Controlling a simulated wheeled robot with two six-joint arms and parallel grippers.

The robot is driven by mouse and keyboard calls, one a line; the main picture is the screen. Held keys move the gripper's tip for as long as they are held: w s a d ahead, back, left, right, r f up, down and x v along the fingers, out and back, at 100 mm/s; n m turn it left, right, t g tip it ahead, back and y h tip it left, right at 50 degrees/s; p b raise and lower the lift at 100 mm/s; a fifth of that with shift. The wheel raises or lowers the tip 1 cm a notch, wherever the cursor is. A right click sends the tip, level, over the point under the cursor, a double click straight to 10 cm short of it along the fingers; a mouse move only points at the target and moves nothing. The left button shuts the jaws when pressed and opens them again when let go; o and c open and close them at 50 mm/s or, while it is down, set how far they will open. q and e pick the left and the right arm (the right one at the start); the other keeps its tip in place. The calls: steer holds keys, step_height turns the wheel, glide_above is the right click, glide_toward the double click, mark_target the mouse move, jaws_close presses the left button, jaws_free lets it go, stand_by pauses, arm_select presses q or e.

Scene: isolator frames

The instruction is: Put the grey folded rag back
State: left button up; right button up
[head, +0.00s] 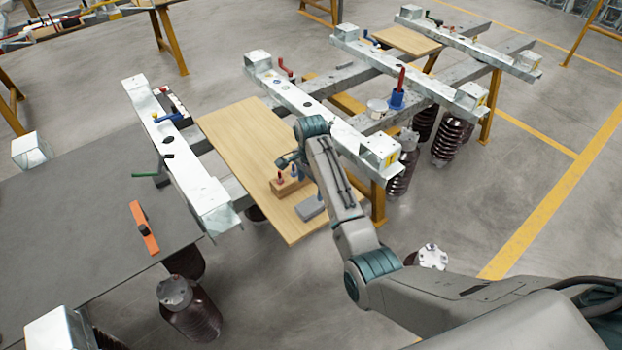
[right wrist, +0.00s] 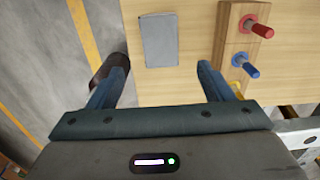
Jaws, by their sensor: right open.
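The grey folded rag (head: 310,207) lies flat on a wooden board (head: 238,135), near the board's front right edge. In the right wrist view the rag (right wrist: 158,40) is a plain grey rectangle, lying ahead of and between the fingers. My right gripper (right wrist: 162,72) is open and empty above the board, with the rag apart from both fingers. In the head view my right gripper (head: 290,162) is partly hidden by my own arm. My left gripper is not in view.
A wooden block (head: 287,187) with red and blue handled tools stands beside the rag. Metal beams (head: 300,100) flank the board. A dark table (head: 85,215) at left holds an orange tool (head: 144,228). Brown ribbed insulators (head: 190,308) stand below.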

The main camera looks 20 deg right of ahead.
steer(key=shift+r, duration=1.4)
